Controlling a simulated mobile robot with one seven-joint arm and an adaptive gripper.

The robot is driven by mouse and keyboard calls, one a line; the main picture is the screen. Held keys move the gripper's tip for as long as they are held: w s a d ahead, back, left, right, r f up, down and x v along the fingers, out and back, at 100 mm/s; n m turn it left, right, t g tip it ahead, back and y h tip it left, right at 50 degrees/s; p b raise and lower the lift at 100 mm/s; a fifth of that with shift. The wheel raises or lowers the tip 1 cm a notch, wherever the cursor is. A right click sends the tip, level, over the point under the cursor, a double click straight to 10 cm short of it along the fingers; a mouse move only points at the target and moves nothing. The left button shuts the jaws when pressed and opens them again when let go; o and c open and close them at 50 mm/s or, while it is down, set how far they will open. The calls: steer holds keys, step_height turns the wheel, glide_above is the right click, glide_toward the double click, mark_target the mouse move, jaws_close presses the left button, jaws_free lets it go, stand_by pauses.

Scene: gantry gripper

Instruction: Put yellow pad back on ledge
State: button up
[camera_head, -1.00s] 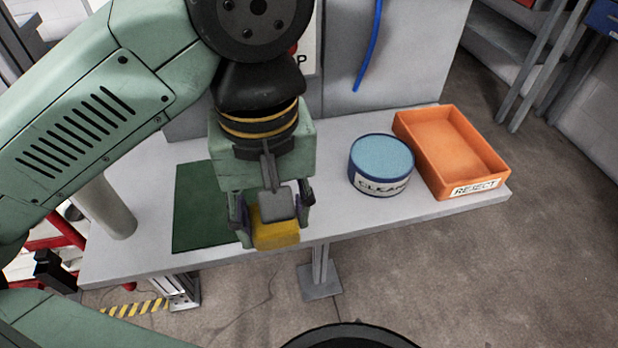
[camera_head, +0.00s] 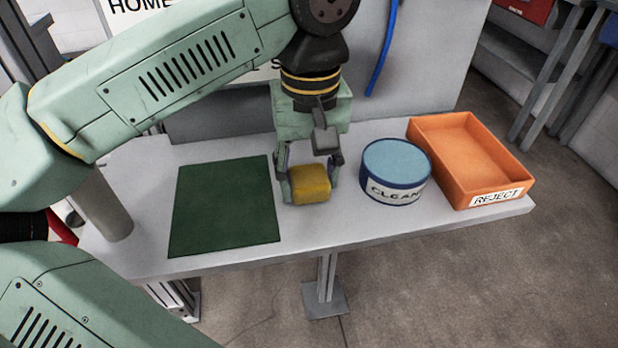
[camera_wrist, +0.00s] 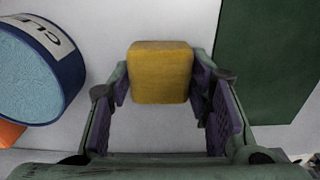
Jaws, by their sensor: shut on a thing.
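The yellow pad (camera_head: 310,178) is a small block between the fingers of my gripper (camera_head: 311,189). My gripper is shut on it, pointing down over the grey bench top (camera_head: 225,266), between the green mat and the blue tub. In the wrist view the yellow pad (camera_wrist: 160,70) sits at the far end of the fingers, with one finger of my gripper (camera_wrist: 162,90) on each side. I cannot tell whether the pad touches the bench top or hangs just above it. I cannot tell which surface is the ledge.
A dark green mat (camera_head: 222,210) lies left of the pad. A round blue tub (camera_head: 397,193) marked CLEAN stands close on the right. An orange tray (camera_head: 455,183) marked REJECT is beyond it. A grey panel rises behind, with a blue hose (camera_head: 383,55). The bench's front edge is near.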

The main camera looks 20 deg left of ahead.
mark_target(310, 175)
steer(key=shift+r, duration=0.1)
steer(key=shift+f, duration=0.2)
steer(key=o, duration=1.3)
steer(key=shift+r, duration=0.15)
step_height(310, 175, up, 12)
steer(key=p, duration=0.9)
steer(key=shift+d+r, duration=0.1)
